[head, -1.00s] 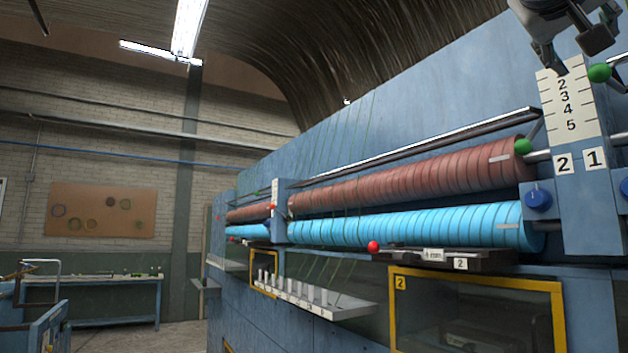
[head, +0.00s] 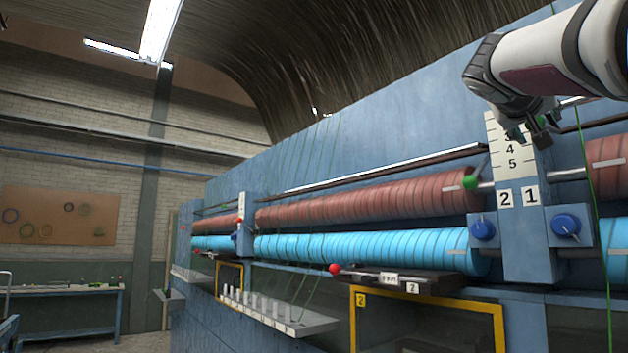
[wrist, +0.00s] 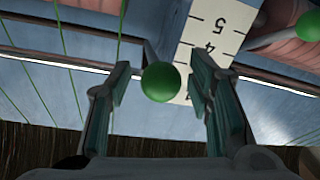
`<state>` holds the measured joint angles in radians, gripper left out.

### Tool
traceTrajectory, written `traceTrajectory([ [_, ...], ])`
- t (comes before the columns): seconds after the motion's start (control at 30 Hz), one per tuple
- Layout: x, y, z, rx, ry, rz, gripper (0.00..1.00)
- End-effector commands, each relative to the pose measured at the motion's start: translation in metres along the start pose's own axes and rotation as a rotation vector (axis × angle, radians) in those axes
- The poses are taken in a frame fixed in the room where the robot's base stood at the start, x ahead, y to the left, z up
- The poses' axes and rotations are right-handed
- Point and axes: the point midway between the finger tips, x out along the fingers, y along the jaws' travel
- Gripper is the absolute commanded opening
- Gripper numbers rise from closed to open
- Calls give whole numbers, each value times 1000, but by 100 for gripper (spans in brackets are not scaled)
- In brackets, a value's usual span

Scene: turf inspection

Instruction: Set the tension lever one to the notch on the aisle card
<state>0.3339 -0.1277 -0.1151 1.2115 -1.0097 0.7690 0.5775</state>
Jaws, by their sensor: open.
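The white scale plate (head: 505,160) on the blue post shows 4 and 5, its upper part covered by my arm; labels 2 (head: 505,198) and 1 (head: 531,196) sit below. My gripper (head: 532,137) is open in front of the plate's upper right. In the wrist view, upside down, a green ball knob (wrist: 160,82) on a grey lever, apparently lever one, lies between the fingers with gaps both sides. It is hidden in the head view. The other green knob (head: 469,182), on the 2 side, sits lower, below the 5. I cannot make out an aisle card.
Brown rollers (head: 380,200) and blue rollers (head: 380,250) run along the machine. Blue dials (head: 566,225) flank the post. A red knob (head: 335,269) and yellow-framed window (head: 425,292) are lower. Green yarn (head: 590,190) hangs right of the post.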

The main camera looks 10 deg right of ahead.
Motion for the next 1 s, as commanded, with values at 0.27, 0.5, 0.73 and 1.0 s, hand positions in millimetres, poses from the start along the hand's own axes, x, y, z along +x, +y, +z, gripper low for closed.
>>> traceTrajectory([
  [0.27, 2, 0, 0, 0, 0, 0, 47],
  [0.5, 2, 0, 0, 0, 0, 0, 0],
  [0.73, 2, -1, 1, 0, 4, 1, 0],
  [1.0, 7, -8, 13, -4, 49, 13, 0],
])
